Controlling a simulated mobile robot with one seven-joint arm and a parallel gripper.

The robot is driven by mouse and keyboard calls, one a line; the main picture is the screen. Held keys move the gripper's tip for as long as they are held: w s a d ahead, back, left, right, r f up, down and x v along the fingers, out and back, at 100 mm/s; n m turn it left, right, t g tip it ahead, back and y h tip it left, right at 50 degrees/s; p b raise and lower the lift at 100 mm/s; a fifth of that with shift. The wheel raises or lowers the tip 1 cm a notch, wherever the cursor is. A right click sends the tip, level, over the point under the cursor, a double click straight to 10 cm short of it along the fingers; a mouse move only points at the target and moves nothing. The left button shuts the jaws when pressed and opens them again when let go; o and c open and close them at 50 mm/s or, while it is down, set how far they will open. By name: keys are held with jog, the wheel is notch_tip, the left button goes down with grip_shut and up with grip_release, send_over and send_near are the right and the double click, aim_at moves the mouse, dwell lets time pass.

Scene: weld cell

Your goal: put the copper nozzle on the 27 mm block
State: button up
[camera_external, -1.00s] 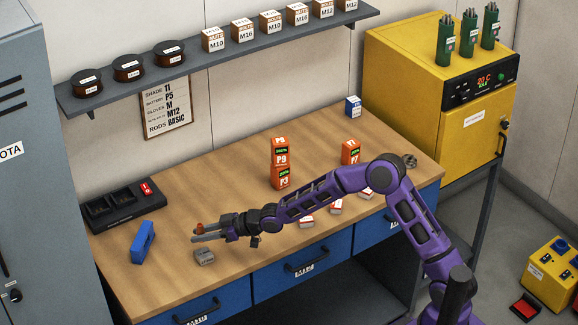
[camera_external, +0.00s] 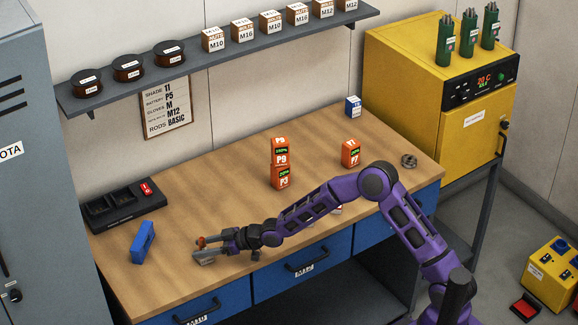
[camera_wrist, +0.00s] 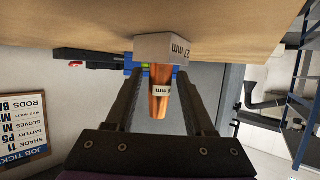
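The copper nozzle (camera_wrist: 160,98) is a tapered copper piece with a white label. In the wrist view, which is upside down, it stands upright against the top of the grey block marked 27 mm (camera_wrist: 166,47); they appear to touch. My gripper (camera_wrist: 160,74) has one finger on each side of the nozzle, with a narrow gap showing on both sides, so it looks open. In the external view the nozzle (camera_external: 201,241) shows at my gripper's fingertips (camera_external: 204,246), above the block (camera_external: 204,260), which the fingers partly hide.
A blue block-like object (camera_external: 142,242) lies left of my gripper, with a black charger (camera_external: 125,206) behind it. Stacked orange boxes (camera_external: 280,165) stand further back. Another orange box (camera_external: 351,153) and a grey ring (camera_external: 409,161) are to the right. The table (camera_external: 205,200) behind my gripper is clear.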

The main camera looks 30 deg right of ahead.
jog(key=shift+o, duration=0.2)
jog(key=shift+r, duration=0.1)
jog(key=shift+r+p, duration=0.2)
jog(key=shift+p, duration=0.1)
jog(key=v, duration=1.2)
jog(key=shift+d, duration=0.1)
jog(key=shift+f, duration=0.1)
